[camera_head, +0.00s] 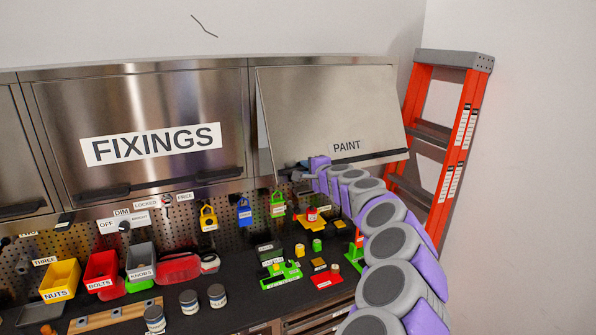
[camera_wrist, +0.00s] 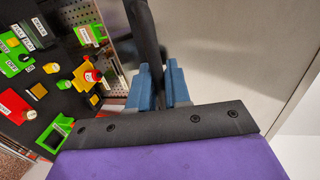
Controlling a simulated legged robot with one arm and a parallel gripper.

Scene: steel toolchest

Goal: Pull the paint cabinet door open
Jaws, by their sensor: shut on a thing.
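The paint cabinet door (camera_head: 330,108) is a steel panel labelled PAINT at the upper right in the head view. It is hinged at its top and tilted outward, with its lower edge away from the cabinet, so it is partly open. A dark bar handle (camera_head: 376,158) runs along its lower edge. In the wrist view the handle (camera_wrist: 146,35) passes between the blue fingers of my gripper (camera_wrist: 158,85). My gripper is shut on it. In the head view my gripper (camera_head: 298,172) is at the left part of the handle, partly hidden by my arm.
The FIXINGS cabinet (camera_head: 150,115) is closed, left of the paint door. An orange ladder (camera_head: 440,130) stands close at the right by the wall. My arm rises over the bench's right side.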

